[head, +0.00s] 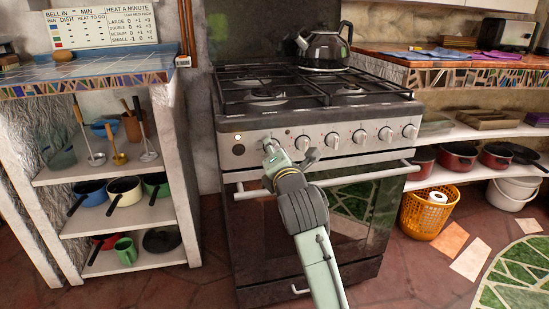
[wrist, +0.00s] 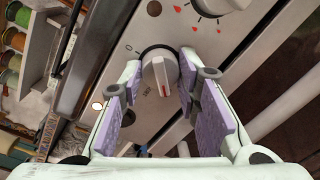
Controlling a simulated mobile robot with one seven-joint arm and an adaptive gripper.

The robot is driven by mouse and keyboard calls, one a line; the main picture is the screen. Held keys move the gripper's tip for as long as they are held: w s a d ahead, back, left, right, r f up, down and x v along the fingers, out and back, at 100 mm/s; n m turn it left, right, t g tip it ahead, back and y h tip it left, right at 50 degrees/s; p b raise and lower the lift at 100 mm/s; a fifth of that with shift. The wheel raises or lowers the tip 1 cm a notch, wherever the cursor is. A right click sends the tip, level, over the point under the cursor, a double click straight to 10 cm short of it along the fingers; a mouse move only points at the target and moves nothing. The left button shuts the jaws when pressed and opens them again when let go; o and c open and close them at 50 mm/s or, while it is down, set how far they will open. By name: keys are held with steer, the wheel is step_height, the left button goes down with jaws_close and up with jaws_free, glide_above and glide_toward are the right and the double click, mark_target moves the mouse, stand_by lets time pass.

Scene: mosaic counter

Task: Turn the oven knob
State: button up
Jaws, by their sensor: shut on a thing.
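The oven knob (wrist: 160,74) is a round white dial with a red mark, on the steel control panel of the stove. It is the leftmost knob of the row. In the wrist view it sits between the fingertips of my gripper (wrist: 161,84), which is shut on it with purple-padded fingers on either side. In the head view my gripper (head: 284,154) is at the left part of the panel and largely covers this knob. The knob's red mark points toward the lower part of the wrist view.
Several other knobs (head: 360,136) line the panel to the right. The oven door handle (head: 378,171) runs below. A dark kettle (head: 324,46) stands on the back of the hob. White shelves with pots (head: 125,192) stand to the left; an orange basket (head: 424,213) sits to the right.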

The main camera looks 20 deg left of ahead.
steer(key=shift+n, duration=0.5)
steer(key=o, duration=1.2)
steer(key=shift+c, duration=0.2)
steer(key=v, duration=0.7)
steer(key=shift+s, duration=0.2)
steer(key=shift+d, duration=0.1)
steer(key=shift+c, duration=0.2)
jaws_close()
